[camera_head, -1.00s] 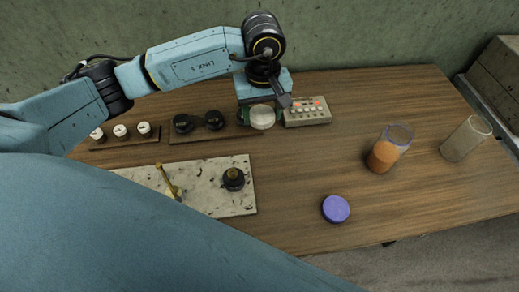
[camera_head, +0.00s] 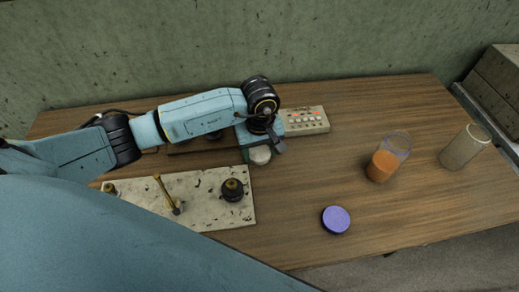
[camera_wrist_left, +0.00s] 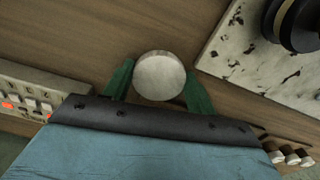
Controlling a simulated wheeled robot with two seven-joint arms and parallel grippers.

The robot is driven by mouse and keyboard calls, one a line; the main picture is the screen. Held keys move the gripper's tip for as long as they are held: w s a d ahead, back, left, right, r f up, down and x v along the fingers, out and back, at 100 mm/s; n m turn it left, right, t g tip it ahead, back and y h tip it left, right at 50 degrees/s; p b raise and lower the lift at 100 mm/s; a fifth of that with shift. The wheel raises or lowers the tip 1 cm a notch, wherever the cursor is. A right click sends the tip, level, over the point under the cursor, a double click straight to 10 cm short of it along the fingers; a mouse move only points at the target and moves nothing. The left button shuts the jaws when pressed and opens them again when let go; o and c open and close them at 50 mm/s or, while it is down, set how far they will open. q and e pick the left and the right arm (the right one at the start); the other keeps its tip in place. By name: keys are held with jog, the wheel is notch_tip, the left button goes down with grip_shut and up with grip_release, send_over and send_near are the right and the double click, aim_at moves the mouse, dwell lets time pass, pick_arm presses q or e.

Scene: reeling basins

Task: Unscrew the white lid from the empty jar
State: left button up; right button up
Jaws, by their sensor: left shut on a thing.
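My left gripper (camera_head: 262,151) is shut on a round white lid (camera_head: 260,156), beside the right end of the speckled slab. In the left wrist view the white lid (camera_wrist_left: 160,76) sits between the two green fingers, above the wooden table. I cannot tell its exact height. An empty see-through jar (camera_head: 463,147) stands upright at the right of the table, with an open top and no lid on it. It is well apart from the gripper. My right gripper is not in view.
A jar part-filled with orange stuff (camera_head: 383,164) stands left of the empty jar. A purple lid (camera_head: 336,219) lies near the front edge. A button panel (camera_head: 305,121) is behind the gripper. The speckled slab (camera_head: 208,213) bears knobs and a brass lever. Mid-table is clear.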

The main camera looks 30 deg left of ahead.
aim_at(259, 154)
pick_arm(q)
jog(key=shift+f, duration=0.1)
jog(key=o, duration=1.1)
notch_tip(259, 154, up, 12)
jog(key=shift+r, duration=0.15)
jog(key=shift+s, duration=0.1)
